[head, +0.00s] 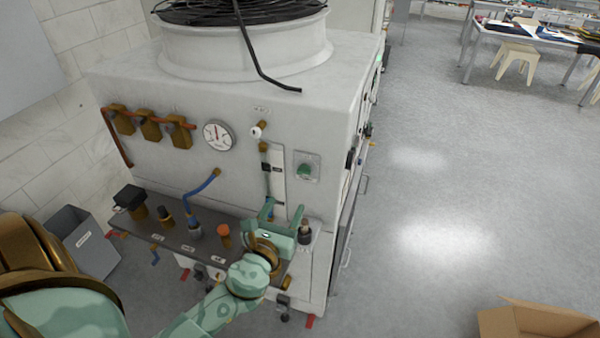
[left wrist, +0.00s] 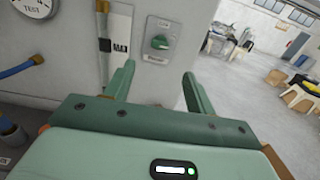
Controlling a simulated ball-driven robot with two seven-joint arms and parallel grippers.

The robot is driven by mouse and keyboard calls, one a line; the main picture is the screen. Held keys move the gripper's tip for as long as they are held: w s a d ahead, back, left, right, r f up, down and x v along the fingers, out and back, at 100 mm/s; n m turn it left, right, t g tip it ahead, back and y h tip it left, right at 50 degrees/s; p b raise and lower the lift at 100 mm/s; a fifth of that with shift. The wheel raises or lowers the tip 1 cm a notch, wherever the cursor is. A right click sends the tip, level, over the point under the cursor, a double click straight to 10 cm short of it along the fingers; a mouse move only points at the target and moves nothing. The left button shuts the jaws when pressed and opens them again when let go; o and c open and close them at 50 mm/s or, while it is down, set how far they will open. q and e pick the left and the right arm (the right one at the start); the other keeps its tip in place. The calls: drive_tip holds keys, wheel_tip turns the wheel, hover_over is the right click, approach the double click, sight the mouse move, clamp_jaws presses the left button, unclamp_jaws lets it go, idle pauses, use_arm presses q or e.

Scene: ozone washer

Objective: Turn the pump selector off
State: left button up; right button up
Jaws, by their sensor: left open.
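A green rotary knob (head: 305,171), which looks like the pump selector, sits on a small light plate on the front of the white machine. In the left wrist view the knob (left wrist: 160,42) is upper centre, with small labels above and below that I cannot read. My left gripper (head: 283,210) is open and empty, below the knob in the head view. In the left wrist view its two fingers (left wrist: 158,75) stand apart, pointing toward the panel, with the knob just beyond and between them. They appear clear of it. My right gripper is not in view.
A dark shelf (head: 180,236) with fittings, including an orange cap (head: 224,235), projects below the panel. A white-handled valve (head: 257,132), vertical tube and round gauge (head: 218,135) are left of the knob. Open floor (head: 440,200) lies right; a cardboard box (head: 535,322) stands lower right.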

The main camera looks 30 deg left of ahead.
sight(303, 173)
use_arm(q)
drive_tip(key=x, duration=1.2)
drive_tip(key=shift+w+f, duration=0.1)
drive_tip(key=c, duration=1)
